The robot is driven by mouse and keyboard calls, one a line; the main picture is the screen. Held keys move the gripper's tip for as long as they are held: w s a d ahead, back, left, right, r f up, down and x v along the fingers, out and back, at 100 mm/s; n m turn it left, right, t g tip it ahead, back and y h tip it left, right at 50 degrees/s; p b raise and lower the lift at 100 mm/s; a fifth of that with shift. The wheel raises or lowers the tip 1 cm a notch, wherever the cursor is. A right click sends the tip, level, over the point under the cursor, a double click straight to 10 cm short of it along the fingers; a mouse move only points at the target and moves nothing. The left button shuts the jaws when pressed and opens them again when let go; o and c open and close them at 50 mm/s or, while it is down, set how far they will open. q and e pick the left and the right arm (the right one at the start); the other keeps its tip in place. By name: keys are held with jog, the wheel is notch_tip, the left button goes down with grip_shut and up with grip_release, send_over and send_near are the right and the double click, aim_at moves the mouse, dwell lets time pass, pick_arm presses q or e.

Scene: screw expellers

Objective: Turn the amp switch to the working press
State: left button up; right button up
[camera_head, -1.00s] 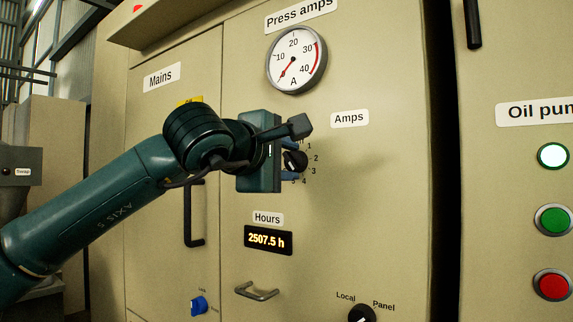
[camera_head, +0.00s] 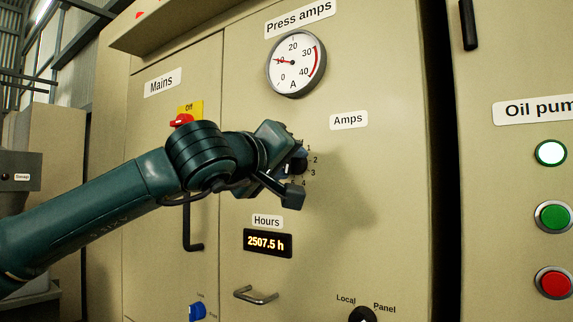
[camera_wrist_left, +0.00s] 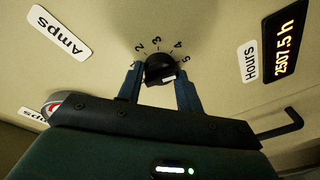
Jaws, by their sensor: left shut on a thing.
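The amp switch (camera_head: 300,164) is a black rotary knob ringed by numbers, below the Amps label (camera_head: 349,120). In the left wrist view the knob (camera_wrist_left: 159,69) sits between my two blue fingers, with numbers up to 5 around its far side. My left gripper (camera_head: 296,163) is shut on it; the fingers also show in the wrist view (camera_wrist_left: 160,82). A pale mark shows on the knob, but I cannot tell which number it selects. The Press amps gauge (camera_head: 295,63) above has its needle near 10. My right gripper is out of view.
A red Mains switch (camera_head: 181,120) is behind my left arm. A Local/Panel knob (camera_head: 362,314) is at the bottom. Oil pump buttons (camera_head: 553,217) are on the right cabinet.

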pick_arm(q)
jog(key=shift+r+m, duration=0.1)
jog(key=shift+m, duration=0.4)
jog(key=o, duration=1)
jog(key=shift+c, duration=0.2)
jog(key=b+v, duration=0.2)
jog(key=v, duration=1.1)
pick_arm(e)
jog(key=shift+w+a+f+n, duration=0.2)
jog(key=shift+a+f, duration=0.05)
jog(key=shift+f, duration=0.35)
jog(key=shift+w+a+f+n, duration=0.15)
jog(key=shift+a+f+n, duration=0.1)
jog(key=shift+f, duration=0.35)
pick_arm(q)
jog(key=shift+s, duration=0.1)
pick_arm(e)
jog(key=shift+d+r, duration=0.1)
